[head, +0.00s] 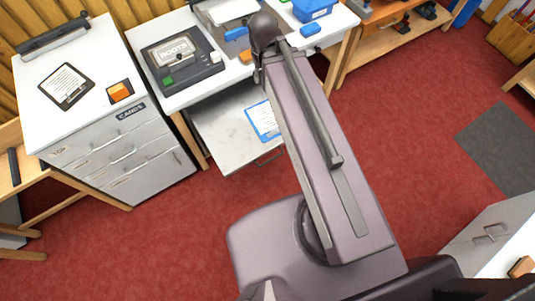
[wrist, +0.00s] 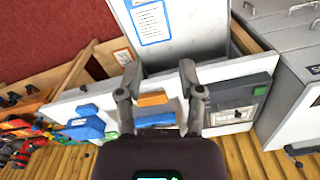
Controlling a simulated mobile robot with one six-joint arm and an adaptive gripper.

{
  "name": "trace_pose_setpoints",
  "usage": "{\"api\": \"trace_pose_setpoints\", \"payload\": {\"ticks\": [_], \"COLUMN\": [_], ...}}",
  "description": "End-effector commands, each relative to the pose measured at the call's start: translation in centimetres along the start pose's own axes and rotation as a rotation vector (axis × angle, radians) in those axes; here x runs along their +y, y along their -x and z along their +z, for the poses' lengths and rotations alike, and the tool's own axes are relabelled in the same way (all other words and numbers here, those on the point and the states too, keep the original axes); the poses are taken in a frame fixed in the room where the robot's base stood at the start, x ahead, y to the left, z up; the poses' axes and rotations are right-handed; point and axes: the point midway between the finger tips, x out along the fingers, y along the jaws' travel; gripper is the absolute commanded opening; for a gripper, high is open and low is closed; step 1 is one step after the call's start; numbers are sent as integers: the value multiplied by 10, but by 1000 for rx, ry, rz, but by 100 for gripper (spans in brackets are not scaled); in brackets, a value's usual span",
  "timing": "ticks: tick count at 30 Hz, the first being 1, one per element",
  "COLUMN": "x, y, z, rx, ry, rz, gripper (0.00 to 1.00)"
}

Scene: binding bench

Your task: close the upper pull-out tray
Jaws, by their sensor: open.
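The grey pull-out tray (head: 215,122) stands out from under the white bench, with a dark bar handle (head: 270,158) on its front edge. A blue-edged clipboard (head: 262,120) with a white sheet lies on it, partly covered by my arm. In the wrist view, the tray (wrist: 205,30) and the clipboard (wrist: 149,22) are at the top. My gripper (wrist: 158,70) is open and empty, its two fingers spread above the bench top. In the head view my gripper is hidden behind my arm. Whether another tray sits below cannot be told.
On the bench stand a black device (head: 182,60), an orange block (wrist: 152,98) and a blue box (head: 314,10). A white drawer cabinet (head: 120,150) stands to the left. Red floor (head: 190,225) is clear in front of the tray.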

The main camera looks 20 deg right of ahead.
Motion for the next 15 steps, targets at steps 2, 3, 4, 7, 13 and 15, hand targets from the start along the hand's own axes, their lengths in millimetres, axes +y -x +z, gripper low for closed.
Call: {"api": "trace_pose_setpoints", "payload": {"ticks": [2, 3, 4, 7, 13, 15], "x": [0, 0, 0, 0, 0, 0], "y": [-1, -3, -5, -13, -38, -44], "z": [0, 0, 0, 0, 0, 0], "rx": [0, 0, 0, 0, 0, 0], "ry": [0, 0, 0, 0, 1, 1], "rz": [0, 0, 0, 0, 0, 0], "gripper": [20, 9, 0, 0, 0, 0]}}
